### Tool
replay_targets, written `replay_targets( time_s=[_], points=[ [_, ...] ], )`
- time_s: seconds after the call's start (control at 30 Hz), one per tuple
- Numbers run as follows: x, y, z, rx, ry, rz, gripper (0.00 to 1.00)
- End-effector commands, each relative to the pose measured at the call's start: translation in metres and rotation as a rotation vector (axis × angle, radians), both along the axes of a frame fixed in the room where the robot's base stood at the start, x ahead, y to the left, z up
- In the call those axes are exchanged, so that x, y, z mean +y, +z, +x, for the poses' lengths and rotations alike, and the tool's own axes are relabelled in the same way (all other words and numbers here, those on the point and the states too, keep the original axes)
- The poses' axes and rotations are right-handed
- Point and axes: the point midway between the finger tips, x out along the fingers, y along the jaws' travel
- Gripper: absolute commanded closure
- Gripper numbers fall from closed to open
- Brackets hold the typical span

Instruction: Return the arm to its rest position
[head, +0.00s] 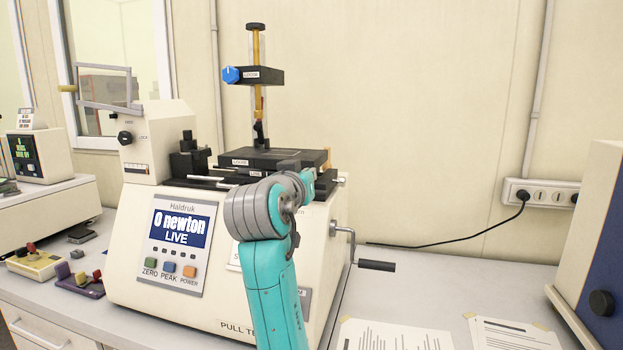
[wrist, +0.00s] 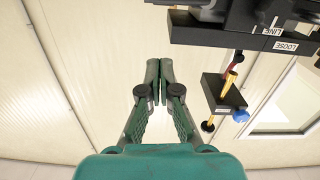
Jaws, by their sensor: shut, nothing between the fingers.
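My arm (head: 273,290) is teal with a grey joint and rises in front of the pull tester (head: 210,250) in the head view. Its far end reaches toward the tester's black top block, and my gripper is mostly hidden there behind the grey joint. In the wrist view my gripper (wrist: 159,66) is shut, its two green fingers side by side with nothing between them. Behind the fingers is the bare cream wall. The tester's black parts (wrist: 240,28) appear upside down at the upper right, apart from the fingers.
The tester's display (head: 181,229) reads "0 newton LIVE". A crank (head: 375,265) sticks out on its right side. A post with a blue knob (head: 232,75) stands behind. Papers (head: 395,337) lie at the front right, beside a blue-and-cream machine (head: 598,250). Small coloured pieces (head: 80,280) lie left.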

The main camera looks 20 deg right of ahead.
Motion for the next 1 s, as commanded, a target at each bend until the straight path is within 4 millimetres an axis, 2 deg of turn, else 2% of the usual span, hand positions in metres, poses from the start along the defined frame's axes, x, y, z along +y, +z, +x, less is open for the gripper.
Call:
replay_targets(
  time_s=[0.1, 0.3, 0.5, 0.6, 0.67, 0.77, 1.0],
  points=[
    [0.014, 0.001, -0.018, -0.002, 0.002, 0.001, 1.00],
    [0.028, 0.002, -0.038, -0.001, 0.001, 0.001, 1.00],
    [0.032, 0.002, -0.044, 0.000, 0.000, 0.000, 1.00],
    [0.032, -0.005, -0.043, 0.006, 0.005, -0.007, 1.00],
    [0.032, -0.016, -0.041, 0.012, 0.013, -0.019, 1.00],
    [0.033, -0.046, -0.037, 0.029, 0.040, -0.052, 1.00],
    [0.035, -0.140, -0.038, 0.078, 0.137, -0.140, 1.00]
  ],
)
